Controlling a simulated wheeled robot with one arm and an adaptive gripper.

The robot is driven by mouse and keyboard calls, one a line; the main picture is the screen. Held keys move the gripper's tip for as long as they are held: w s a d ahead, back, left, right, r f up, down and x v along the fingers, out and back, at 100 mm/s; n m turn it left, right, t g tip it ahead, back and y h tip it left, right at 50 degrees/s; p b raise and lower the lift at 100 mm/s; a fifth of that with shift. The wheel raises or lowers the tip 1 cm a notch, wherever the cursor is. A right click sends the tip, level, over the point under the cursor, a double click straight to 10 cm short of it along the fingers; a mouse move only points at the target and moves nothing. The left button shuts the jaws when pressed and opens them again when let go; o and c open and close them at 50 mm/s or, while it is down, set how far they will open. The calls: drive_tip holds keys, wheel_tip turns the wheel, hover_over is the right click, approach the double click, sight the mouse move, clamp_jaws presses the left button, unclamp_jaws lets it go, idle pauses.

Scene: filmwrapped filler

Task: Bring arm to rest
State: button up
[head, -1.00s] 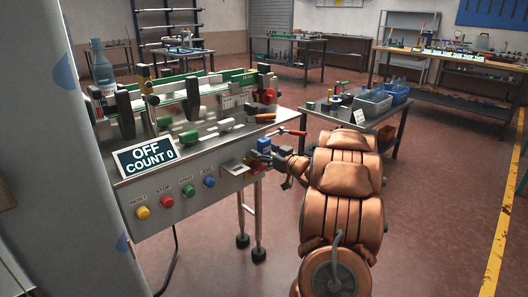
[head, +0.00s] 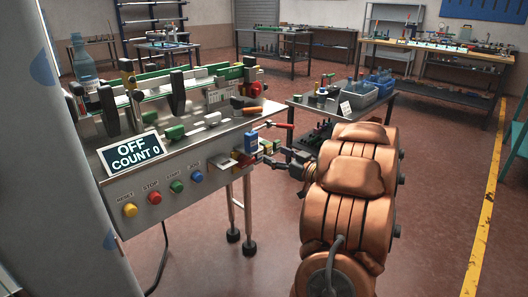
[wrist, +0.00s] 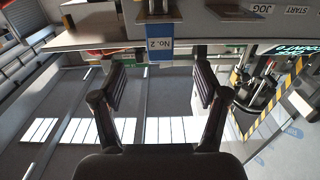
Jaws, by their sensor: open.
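My gripper (wrist: 158,90) is open and empty in the wrist view, its two dark ridged fingers spread wide with nothing between them. In the head view my gripper (head: 272,158) is small, just right of the filling machine (head: 150,165). My copper-coloured arm reaches up to it from the lower right. A blue block (head: 251,141) stands on the small bracket at the machine's right end.
The machine's panel has reset, stop, start and jog buttons and a sign (head: 136,154) reading "OFF COUNT 0". A side table (head: 330,120) with grey and blue bins (head: 357,95) stands behind my arm. Open floor (head: 440,180) lies to the right, with a yellow line.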

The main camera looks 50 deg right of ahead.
idle(0.3)
drive_tip(key=w+g+h, duration=0.2)
drive_tip(key=w, duration=0.1)
drive_tip(key=w+m+g+h, duration=0.1)
drive_tip(key=w, duration=0.1)
drive_tip(key=shift+a+f+g+h, duration=0.2)
drive_tip(key=shift+a+g+h, duration=0.1)
drive_tip(key=shift+a+h, duration=0.1)
drive_tip(key=shift+w+a+f+g, duration=0.1)
drive_tip(key=shift+w+a+g, duration=0.2)
drive_tip(key=shift+g, duration=0.1)
drive_tip(key=s+a+f+m+g, duration=0.1)
drive_tip(key=s+a+f+g, duration=0.1)
drive_tip(key=s+a+g, duration=0.45)
drive_tip(key=s+a+f+g, duration=0.1)
drive_tip(key=s+a+f, duration=0.15)
drive_tip(key=a, duration=0.75)
drive_tip(key=s+a+f+m+g, duration=0.1)
drive_tip(key=s+a+f+g, duration=0.15)
drive_tip(key=s+a, duration=0.4)
drive_tip(key=s+a+n+g+y, duration=0.35)
drive_tip(key=s+a+g, duration=0.35)
drive_tip(key=s+a, duration=1.2)
wheel_tip(320, 180, up, 19)
drive_tip(key=w+t+p, duration=0.1)
drive_tip(key=w+p, duration=0.1)
drive_tip(key=p, duration=1.5)
drive_tip(key=shift+a+t+y, duration=0.25)
drive_tip(key=shift+t+y, duration=0.05)
drive_tip(key=shift+y, duration=0.05)
